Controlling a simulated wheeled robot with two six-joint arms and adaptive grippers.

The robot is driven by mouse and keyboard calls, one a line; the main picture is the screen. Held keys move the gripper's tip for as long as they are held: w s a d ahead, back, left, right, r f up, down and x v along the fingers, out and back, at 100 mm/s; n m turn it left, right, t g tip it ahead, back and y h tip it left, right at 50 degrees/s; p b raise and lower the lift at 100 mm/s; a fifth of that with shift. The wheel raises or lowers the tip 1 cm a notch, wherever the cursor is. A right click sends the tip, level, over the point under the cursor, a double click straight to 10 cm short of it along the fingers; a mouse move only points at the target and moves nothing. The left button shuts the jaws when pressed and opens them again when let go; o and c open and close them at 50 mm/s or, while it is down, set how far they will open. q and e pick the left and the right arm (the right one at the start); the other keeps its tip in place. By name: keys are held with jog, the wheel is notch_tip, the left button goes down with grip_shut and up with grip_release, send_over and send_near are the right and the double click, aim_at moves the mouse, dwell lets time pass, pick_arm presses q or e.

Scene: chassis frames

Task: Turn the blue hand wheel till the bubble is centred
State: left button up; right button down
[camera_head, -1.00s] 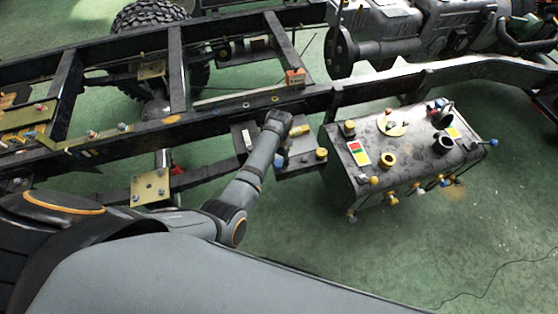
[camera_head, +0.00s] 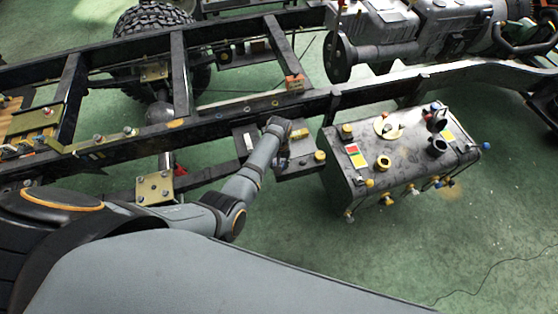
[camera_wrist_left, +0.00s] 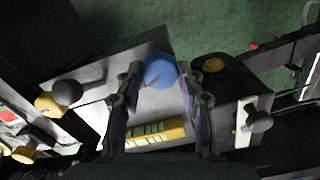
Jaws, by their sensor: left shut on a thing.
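The blue hand wheel (camera_wrist_left: 160,72) sits on a grey block between the fingers of my left gripper (camera_wrist_left: 158,78), which is shut on it in the left wrist view. A dark pointer mark shows on the wheel. A yellow level (camera_wrist_left: 155,133) with pale green windows lies just below the wheel in that view; I cannot make out where its bubble stands. In the head view my left gripper (camera_head: 284,132) is over the small block beside the chassis rail, and the wheel is mostly hidden by it. My right gripper is not in view.
A dark tank (camera_head: 345,185) with several caps and fittings stands just right of the block. The long chassis rail (camera_head: 215,120) runs behind my left gripper. In the wrist view a black knob (camera_wrist_left: 67,92) stands at left. Green floor is open at lower right.

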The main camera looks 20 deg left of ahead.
pick_arm(q)
jog(key=n+p, duration=0.2)
jog(key=n, duration=0.2)
jog(key=shift+r+n, duration=0.1)
jog(key=shift+n, duration=0.2)
jog(key=n+p, duration=0.1)
jog(key=n, duration=0.3)
jog(key=shift+n, duration=0.3)
jog(key=n+p, duration=0.1)
jog(key=n, duration=0.9)
jog(key=o, duration=1.2)
jog(key=shift+c, duration=0.2)
